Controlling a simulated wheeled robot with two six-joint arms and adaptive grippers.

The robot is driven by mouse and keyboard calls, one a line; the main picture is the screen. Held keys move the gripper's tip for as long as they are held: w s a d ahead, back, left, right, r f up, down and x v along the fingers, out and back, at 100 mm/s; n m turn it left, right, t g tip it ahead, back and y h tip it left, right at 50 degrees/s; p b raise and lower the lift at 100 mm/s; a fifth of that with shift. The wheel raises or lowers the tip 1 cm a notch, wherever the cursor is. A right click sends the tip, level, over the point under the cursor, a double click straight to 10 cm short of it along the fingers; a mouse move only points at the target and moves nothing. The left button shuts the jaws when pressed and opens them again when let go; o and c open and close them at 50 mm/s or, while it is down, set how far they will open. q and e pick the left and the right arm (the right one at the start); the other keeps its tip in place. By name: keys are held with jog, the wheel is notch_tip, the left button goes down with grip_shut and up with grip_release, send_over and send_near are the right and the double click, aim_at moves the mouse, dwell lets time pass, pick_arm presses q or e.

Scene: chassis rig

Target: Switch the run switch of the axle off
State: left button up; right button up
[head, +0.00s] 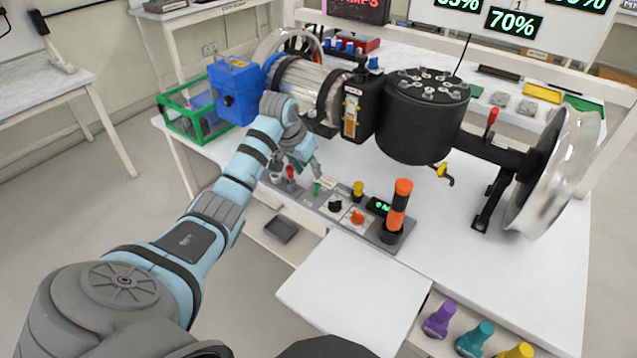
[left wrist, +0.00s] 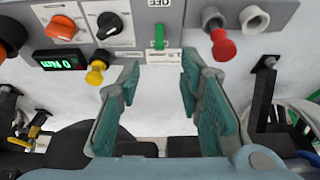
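A grey control panel (head: 335,210) lies along the front of the white workbench, below the axle (head: 315,90). A small green lever switch (head: 317,188) stands on it; in the left wrist view the green switch (left wrist: 159,36) sits beside a label reading OFF, seen upside down. I cannot tell which way it is set. My left gripper (head: 305,165) is just above the panel, near the green switch. In the left wrist view its two teal fingers (left wrist: 158,95) are apart and empty, with the switch between and beyond their tips. My right gripper is not in view.
Near the switch are a red knob (left wrist: 223,45), a yellow knob (left wrist: 97,72), an orange dial (left wrist: 62,28) and a black dial (left wrist: 108,24). An orange and black stack light (head: 398,205) rises from the panel's right end. A wheel rim (head: 560,170) stands far right.

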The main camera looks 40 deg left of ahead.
aim_at(317, 184)
pick_arm(q)
jog(key=b+x, duration=0.2)
jog(key=x, duration=0.6)
jog(key=shift+w+f, duration=0.3)
jog(key=shift+w, duration=0.05)
jog(key=shift+s, duration=0.1)
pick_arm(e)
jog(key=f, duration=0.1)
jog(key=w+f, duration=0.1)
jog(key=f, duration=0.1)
pick_arm(q)
grip_shut()
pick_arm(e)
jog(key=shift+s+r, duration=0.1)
